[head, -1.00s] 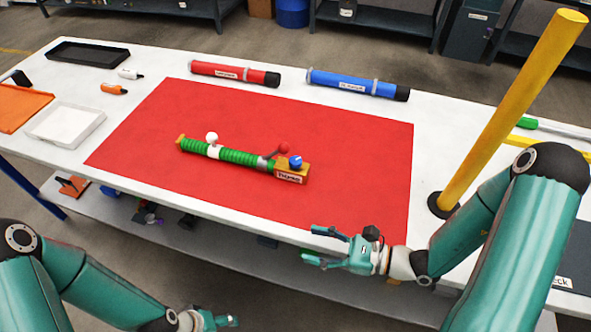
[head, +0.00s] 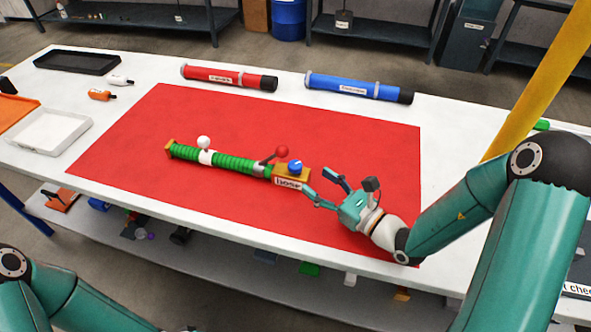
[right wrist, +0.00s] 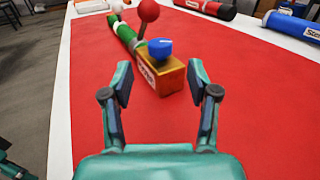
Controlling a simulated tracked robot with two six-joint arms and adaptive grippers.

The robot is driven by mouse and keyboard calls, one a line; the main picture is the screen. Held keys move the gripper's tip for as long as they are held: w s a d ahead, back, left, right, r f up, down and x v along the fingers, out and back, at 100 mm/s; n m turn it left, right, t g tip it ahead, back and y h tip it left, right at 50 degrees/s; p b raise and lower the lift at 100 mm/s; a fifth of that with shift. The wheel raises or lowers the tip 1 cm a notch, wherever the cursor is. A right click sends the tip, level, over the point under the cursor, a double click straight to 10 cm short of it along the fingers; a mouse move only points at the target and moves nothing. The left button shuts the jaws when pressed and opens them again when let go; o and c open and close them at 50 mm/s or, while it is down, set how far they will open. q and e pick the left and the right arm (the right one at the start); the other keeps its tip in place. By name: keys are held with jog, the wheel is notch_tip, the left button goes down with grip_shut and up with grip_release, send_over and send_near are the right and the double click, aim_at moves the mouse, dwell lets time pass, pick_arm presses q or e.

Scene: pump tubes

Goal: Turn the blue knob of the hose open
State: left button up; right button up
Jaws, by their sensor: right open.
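The green ribbed hose (head: 233,164) lies on the red mat (head: 130,180), with a wooden block (head: 291,177) at its right end. The blue knob (head: 295,166) sits on top of the block; it also shows in the right wrist view (right wrist: 160,48). A red ball-ended lever (head: 281,152) and a white ball (head: 204,142) stand up from the hose. My right gripper (head: 325,189) is open and empty, just right of the block. In the right wrist view the block (right wrist: 170,77) appears ahead, between the spread fingers (right wrist: 160,92). My left gripper is out of view.
A red tube (head: 230,77) and a blue tube (head: 358,88) lie along the far side of the white table. A yellow post (head: 535,85) stands at the right. Trays and small bottles are at the left. The mat around the hose is clear.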

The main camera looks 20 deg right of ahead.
aim_at(300, 170)
jog(key=p+x, duration=0.1)
jog(key=x, duration=0.7)
jog(key=shift+r, duration=0.1)
grip_shut()
jog(key=shift+m+t+h+b, duration=0.4)
jog(key=shift+m+h+b, duration=0.1)
jog(key=shift+h, duration=0.5)
grip_release()
jog(key=v, duration=0.7)
jog(key=shift+s, duration=0.2)
